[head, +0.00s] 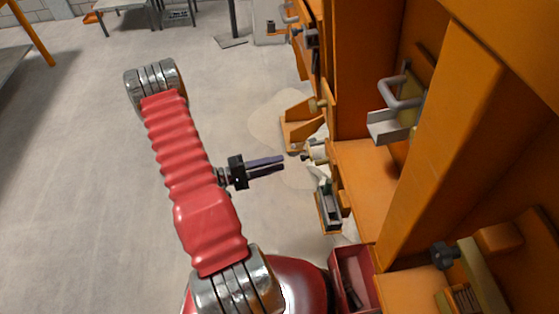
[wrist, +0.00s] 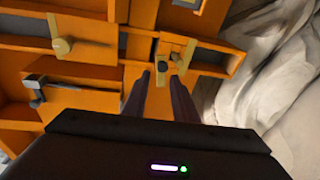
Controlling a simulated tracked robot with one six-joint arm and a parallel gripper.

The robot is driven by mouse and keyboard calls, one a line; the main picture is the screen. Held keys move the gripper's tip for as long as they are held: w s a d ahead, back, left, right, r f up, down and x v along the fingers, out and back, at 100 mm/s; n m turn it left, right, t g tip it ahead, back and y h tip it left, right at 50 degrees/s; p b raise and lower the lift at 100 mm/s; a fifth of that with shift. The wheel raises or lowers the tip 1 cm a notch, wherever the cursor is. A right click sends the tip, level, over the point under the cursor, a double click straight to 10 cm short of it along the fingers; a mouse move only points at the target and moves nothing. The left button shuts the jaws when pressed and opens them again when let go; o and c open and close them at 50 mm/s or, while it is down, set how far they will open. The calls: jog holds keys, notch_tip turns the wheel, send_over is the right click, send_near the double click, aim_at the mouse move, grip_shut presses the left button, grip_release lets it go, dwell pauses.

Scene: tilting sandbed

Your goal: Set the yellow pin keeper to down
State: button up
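My gripper (head: 284,163) reaches right from my red arm toward the orange machine, its two dark fingers slightly parted and empty. In the wrist view the gripper (wrist: 160,76) points at a small fitting with a dull yellow bar (wrist: 189,54), a pale round knob and a dark block beside it. This fitting may be the yellow pin keeper; the fingertips look close below it, and contact cannot be told. Another dull yellow plate with a round knob (wrist: 62,46) is at upper left. In the head view a small pale fitting (head: 316,153) lies just beyond the fingertips.
The orange machine frame (head: 365,180) fills the right side, with a grey handle (head: 402,92) and a black knob (head: 444,255). A red bin (head: 353,280) stands at the lower middle. Pale rumpled material (wrist: 285,90) lies at right in the wrist view. Floor at left is open.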

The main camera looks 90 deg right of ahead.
jog(key=d+r+m+y, duration=0.1)
jog(key=m, duration=0.1)
jog(key=w+d+r+m+y, duration=0.1)
jog(key=d+r+m, duration=0.1)
jog(key=shift+w+d+r, duration=0.15)
jog(key=shift+d+r, duration=0.05)
jog(key=shift+d, duration=0.1)
jog(key=c, duration=0.5)
jog(key=d+r+m+y, duration=0.1)
jog(key=m, duration=0.2)
jog(key=w+d+r+m+y, duration=0.1)
jog(key=m, duration=0.2)
jog(key=w+d+r+m+y, duration=0.1)
jog(key=r+m, duration=0.1)
jog(key=m, duration=0.1)
jog(key=shift+w+m+t, duration=0.2)
jog(key=shift+m+t, duration=0.1)
jog(key=shift+m, duration=0.1)
grip_shut()
jog(key=shift+w+a+m+y, duration=0.15)
jog(key=shift+m+y, duration=0.1)
jog(key=shift+m, duration=0.6)
jog(key=shift+w+m+y, duration=0.1)
jog(key=shift+m+y, duration=0.15)
jog(key=shift+m, duration=0.6)
